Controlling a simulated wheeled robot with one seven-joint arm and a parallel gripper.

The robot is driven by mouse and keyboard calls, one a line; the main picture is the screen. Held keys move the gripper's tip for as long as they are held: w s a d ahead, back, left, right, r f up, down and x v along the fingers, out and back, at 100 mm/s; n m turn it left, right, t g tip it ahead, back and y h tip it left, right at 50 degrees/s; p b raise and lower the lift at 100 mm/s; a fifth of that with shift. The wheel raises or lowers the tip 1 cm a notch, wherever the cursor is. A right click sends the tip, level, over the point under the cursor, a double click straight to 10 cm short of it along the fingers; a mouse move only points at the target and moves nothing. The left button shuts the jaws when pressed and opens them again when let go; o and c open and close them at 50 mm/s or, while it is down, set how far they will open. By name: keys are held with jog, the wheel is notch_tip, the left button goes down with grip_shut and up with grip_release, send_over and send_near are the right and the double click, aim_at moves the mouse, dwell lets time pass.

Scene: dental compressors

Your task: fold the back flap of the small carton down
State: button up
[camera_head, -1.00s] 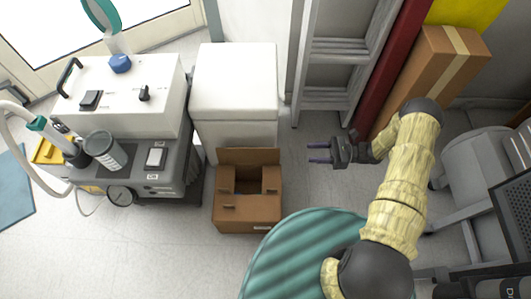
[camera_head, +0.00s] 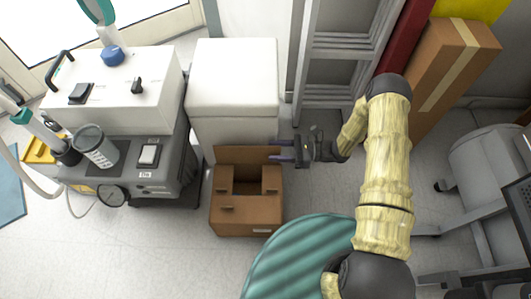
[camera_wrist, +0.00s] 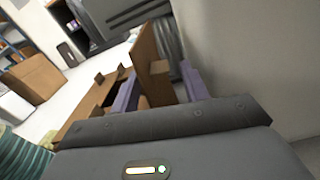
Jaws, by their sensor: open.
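The small brown carton (camera_head: 247,215) stands on the floor in front of a white cabinet. Its back flap (camera_head: 238,154) stands upright along the far edge. In the wrist view the back flap (camera_wrist: 144,50) stands between my two purple fingers (camera_wrist: 160,88), seen nearly edge-on. I cannot tell whether either finger touches it.
The white cabinet (camera_head: 232,90) is close behind the carton. A grey compressor cart (camera_head: 150,180) stands to the left. A ladder (camera_head: 340,50) leans behind my arm. A teal ribbed round surface (camera_head: 305,255) is at the front right. Floor right of the carton is clear.

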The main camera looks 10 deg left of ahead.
aim_at(265, 151)
jog(key=shift+b+x, duration=0.6)
jog(key=shift+x, duration=1.4)
grip_shut()
